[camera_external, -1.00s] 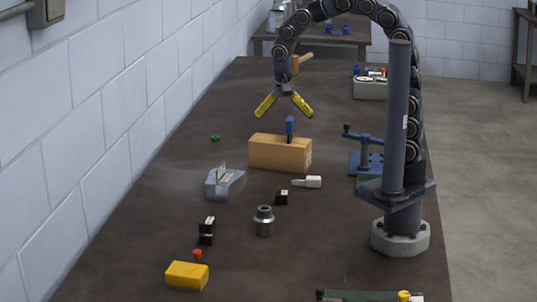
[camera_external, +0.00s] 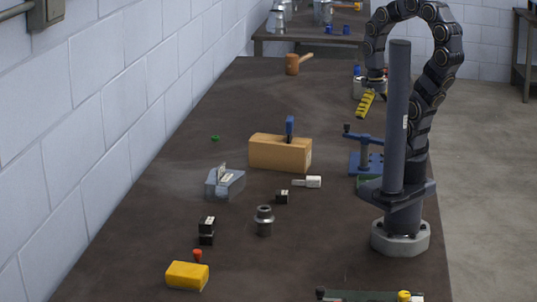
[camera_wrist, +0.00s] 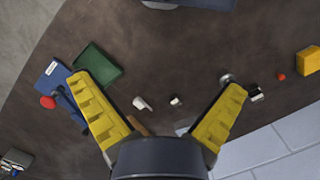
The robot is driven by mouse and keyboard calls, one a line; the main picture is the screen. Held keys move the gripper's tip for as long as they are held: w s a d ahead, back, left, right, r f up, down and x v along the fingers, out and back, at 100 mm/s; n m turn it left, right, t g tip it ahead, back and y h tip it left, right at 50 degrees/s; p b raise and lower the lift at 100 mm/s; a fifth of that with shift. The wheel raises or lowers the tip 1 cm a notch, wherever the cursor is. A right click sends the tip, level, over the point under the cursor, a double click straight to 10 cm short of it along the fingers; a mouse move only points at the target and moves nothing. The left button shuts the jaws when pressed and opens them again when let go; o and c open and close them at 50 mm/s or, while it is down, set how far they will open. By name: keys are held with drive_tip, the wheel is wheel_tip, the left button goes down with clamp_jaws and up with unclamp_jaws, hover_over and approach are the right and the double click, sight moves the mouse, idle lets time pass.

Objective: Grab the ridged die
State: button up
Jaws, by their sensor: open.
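The grey metal block with an upright ridge (camera_external: 224,183), which looks most like the ridged die, sits on the left middle of the bench in the external view. In the wrist view a grey bit (camera_wrist: 183,130), possibly the same block, shows beside the right finger, mostly hidden. My gripper (camera_wrist: 157,82) is open and empty, its yellow ridged fingers spread wide.
A wooden block with a blue piece (camera_external: 280,153) stands right of the grey block. A metal cylinder (camera_external: 264,221), small black blocks (camera_external: 207,231) and a yellow block (camera_external: 187,276) are nearer. A blue press (camera_external: 365,160) stands at right. The bench's back left is mostly clear.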

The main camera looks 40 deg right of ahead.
drive_tip(key=c, duration=0.3)
